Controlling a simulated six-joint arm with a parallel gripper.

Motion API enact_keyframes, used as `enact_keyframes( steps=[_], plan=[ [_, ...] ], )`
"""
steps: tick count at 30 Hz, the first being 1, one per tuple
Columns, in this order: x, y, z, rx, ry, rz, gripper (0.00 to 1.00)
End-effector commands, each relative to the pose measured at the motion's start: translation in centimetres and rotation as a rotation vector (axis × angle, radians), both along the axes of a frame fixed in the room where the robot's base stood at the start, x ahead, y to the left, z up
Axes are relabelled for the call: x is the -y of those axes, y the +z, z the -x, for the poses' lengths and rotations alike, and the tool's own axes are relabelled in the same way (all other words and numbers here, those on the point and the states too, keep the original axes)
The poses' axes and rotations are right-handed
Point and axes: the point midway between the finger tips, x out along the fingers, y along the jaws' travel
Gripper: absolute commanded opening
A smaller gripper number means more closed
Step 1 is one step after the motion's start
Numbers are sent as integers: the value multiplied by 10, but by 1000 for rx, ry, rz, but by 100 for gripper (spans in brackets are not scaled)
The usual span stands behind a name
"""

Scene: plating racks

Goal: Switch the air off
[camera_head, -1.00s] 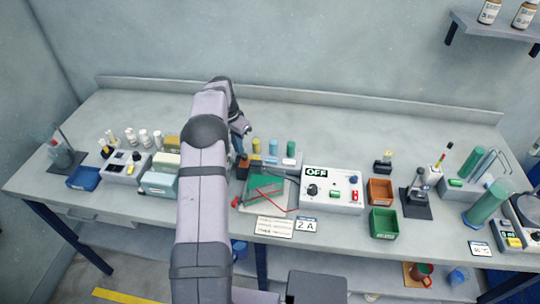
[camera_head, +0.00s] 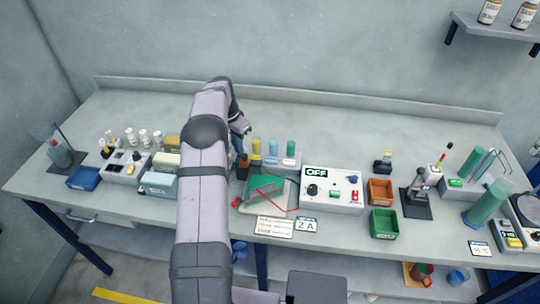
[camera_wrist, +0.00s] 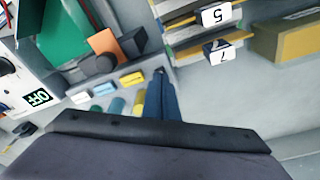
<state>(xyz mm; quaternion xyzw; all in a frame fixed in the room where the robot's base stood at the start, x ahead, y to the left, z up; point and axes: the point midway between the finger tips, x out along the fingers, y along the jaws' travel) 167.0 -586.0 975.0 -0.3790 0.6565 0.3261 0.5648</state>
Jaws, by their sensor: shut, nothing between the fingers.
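A white control box (camera_head: 331,190) shows a dark OFF display, a black knob, a green switch and a red button. The OFF display (camera_wrist: 39,97) is also in the wrist view. Which control is for the air cannot be told from these frames. My gripper (camera_head: 239,150) is left of the box, partly hidden behind my arm. In the wrist view my gripper (camera_wrist: 160,78) has its blue fingers together and empty, beside a rack (camera_wrist: 130,66) of coloured cylinders. That rack also shows in the head view (camera_head: 276,159).
A green board (camera_head: 265,187) with red leads lies in front of the rack. An orange-brown bin (camera_head: 380,191) and green bin (camera_head: 384,222) stand right of the box. A small dark block (camera_head: 243,170) is near my gripper. The back of the bench is clear.

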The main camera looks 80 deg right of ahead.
Motion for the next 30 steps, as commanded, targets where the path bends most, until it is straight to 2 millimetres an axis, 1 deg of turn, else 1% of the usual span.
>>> enact_keyframes(
  steps=[30],
  plan=[
    [0, -11, 0, 0, 0, 0, 0]
  ],
)
